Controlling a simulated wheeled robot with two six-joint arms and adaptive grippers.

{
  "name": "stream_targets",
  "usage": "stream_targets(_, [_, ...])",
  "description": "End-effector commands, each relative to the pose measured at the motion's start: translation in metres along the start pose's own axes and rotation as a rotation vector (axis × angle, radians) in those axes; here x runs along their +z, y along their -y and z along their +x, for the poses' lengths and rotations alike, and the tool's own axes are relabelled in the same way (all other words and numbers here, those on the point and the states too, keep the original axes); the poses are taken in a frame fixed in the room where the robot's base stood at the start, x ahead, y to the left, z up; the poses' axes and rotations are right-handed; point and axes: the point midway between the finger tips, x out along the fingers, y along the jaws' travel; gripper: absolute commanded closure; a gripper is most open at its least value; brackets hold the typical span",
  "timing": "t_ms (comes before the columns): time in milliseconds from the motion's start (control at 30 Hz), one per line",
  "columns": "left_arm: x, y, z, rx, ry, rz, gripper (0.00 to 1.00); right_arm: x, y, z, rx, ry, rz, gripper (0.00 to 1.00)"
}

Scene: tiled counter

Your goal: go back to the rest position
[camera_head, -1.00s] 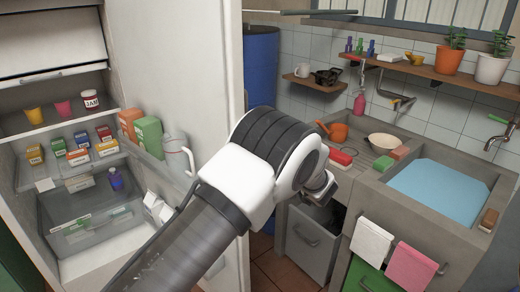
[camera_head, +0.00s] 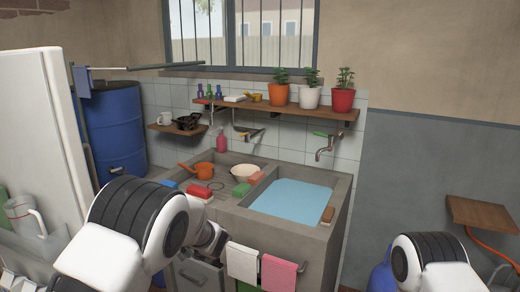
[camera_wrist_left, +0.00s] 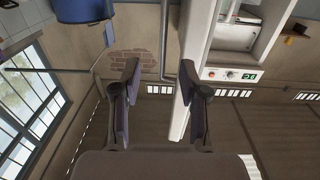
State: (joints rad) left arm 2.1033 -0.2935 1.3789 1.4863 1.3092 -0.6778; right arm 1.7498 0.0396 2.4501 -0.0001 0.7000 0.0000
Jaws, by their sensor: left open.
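My left gripper (camera_wrist_left: 160,70) shows in the left wrist view with its two dark fingers spread apart and nothing between them. In the head view my left arm, white with black bands, is at the lower left in front of the counter, and its fingers cannot be made out there. A white and black part of my right arm shows at the lower right of the head view. My right gripper is out of the frame.
Towels (camera_head: 279,272) hang in front. A white fridge (camera_head: 40,130) stands left, a blue barrel (camera_head: 112,125) behind.

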Motion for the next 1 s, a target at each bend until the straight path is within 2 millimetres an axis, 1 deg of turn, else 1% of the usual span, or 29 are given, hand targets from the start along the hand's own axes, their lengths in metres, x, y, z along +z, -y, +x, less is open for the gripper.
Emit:
stream_targets(167, [0.031, 0.01, 0.009, -0.02, 0.032, 0.038, 0.57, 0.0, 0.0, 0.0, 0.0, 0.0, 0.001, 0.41])
stream_targets(267, [0.05, 0.021, 0.014, -0.037, 0.054, 0.07, 0.57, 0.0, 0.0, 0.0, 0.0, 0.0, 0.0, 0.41])
stream_targets(367, [0.074, 0.037, 0.02, -0.045, 0.072, 0.127, 0.57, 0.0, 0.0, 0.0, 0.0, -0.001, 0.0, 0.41])
stream_targets(467, [0.103, 0.056, 0.026, -0.032, 0.093, 0.213, 0.57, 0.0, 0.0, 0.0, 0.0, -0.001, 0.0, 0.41])
stream_targets(567, [0.139, 0.077, 0.03, 0.013, 0.125, 0.32, 0.57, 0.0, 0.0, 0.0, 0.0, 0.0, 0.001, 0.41])
stream_targets(667, [0.183, 0.104, 0.029, 0.09, 0.18, 0.435, 0.57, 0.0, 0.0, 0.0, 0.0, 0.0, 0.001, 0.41])
stream_targets(767, [0.238, 0.139, 0.016, 0.212, 0.279, 0.565, 0.57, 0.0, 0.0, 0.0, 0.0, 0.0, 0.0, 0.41])
stream_targets(800, [0.263, 0.158, 0.006, 0.272, 0.339, 0.616, 0.57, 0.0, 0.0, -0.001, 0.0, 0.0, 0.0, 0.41])
stream_targets(867, [0.3, 0.189, -0.016, 0.375, 0.454, 0.689, 0.57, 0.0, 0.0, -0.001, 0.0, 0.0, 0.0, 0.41])
stream_targets(900, [0.322, 0.211, -0.036, 0.443, 0.54, 0.729, 0.57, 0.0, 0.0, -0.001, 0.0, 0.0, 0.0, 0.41])
stream_targets(967, [0.348, 0.245, -0.07, 0.542, 0.681, 0.778, 0.57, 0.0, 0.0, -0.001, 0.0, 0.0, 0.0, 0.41])
stream_targets(1000, [0.361, 0.269, -0.094, 0.602, 0.781, 0.803, 0.57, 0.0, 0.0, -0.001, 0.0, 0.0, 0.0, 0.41])
